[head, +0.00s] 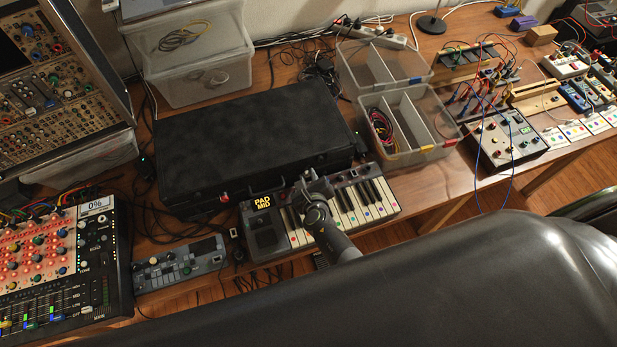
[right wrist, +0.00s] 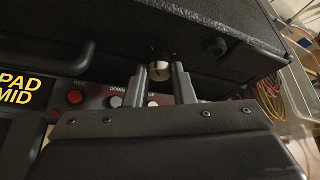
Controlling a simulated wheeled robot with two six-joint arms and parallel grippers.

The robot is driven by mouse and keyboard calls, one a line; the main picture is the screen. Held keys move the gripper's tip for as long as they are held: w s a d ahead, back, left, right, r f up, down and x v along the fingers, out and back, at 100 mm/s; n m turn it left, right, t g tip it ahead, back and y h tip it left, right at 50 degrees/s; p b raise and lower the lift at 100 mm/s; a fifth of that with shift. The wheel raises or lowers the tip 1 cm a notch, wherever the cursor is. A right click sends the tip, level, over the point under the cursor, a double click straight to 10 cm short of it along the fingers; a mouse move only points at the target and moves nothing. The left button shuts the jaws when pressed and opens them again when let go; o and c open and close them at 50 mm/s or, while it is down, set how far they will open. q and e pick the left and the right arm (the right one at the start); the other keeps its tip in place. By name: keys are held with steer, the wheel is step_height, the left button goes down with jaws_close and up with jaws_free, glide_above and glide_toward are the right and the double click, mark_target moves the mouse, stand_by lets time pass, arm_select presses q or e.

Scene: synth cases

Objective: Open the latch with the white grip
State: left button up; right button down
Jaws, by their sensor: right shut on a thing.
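The closed black case (head: 250,145) lies on the wooden table behind a small keyboard. In the right wrist view, the latch with the white grip (right wrist: 159,71) is on the front side of the case (right wrist: 190,28), between the fingertips of my right gripper (right wrist: 160,84). The fingers are shut on this grip. In the head view my right gripper (head: 313,182) is at the case's front right, above the keyboard, and hides the latch. My left gripper is not in view.
The keyboard (head: 372,201) with a "PAD MID" display lies close under my right gripper. A dark knob (right wrist: 216,47) is on the case right of the grip, and a handle (right wrist: 78,55) left. Clear bins (head: 408,125) stand to the right. Cables (head: 140,215) lie left.

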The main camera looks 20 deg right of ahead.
stand_by(0.3)
steer(key=c, duration=1.2)
jaws_free()
steer(key=shift+c, duration=0.2)
